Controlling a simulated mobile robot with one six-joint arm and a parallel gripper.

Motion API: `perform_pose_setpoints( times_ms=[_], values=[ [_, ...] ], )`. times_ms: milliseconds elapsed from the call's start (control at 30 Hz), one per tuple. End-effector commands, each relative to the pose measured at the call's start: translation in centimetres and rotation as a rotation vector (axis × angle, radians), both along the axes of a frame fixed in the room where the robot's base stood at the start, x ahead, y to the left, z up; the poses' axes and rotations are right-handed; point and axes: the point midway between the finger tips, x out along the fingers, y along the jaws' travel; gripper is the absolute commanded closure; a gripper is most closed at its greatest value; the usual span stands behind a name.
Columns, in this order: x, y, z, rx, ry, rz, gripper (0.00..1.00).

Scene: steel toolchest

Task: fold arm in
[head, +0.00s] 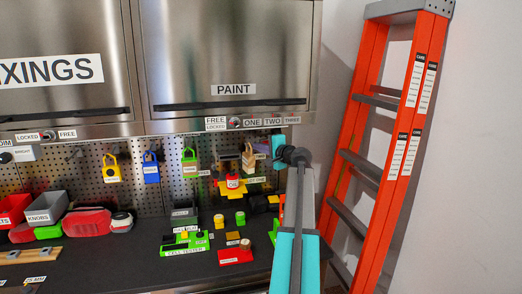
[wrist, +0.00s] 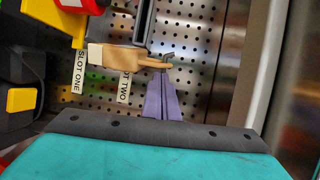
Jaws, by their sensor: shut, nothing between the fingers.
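My arm (head: 297,225), teal and grey, reaches up from the bottom of the head view toward the pegboard at the right end of the bench. Its wrist end is near the slot labels. In the wrist view my gripper (wrist: 162,78) shows as two purple-grey fingers closed together, with nothing between them. The fingertips point at the thin end of a tan wooden-handled tool (wrist: 130,57) beside the slot two label; whether they touch it I cannot tell. In the head view the fingers are too small to make out clearly.
An orange ladder (head: 395,130) stands just right of my arm. The steel paint cabinet (head: 230,55) hangs above. Padlocks, including a blue one (head: 151,168), hang on the pegboard. A green cell tester (head: 186,245) and a red block (head: 235,256) lie on the dark bench left of the arm.

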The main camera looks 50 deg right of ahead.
Motion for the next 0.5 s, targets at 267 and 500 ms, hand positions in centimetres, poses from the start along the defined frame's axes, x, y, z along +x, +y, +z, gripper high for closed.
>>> perform_pose_setpoints(
  times_ms=[267, 500],
  values=[
    [-0.08, 0.06, 0.02, 0.000, 0.000, 0.000, 1.00],
    [-0.79, 0.73, -0.33, 0.000, -0.001, 0.001, 1.00]
  ],
)
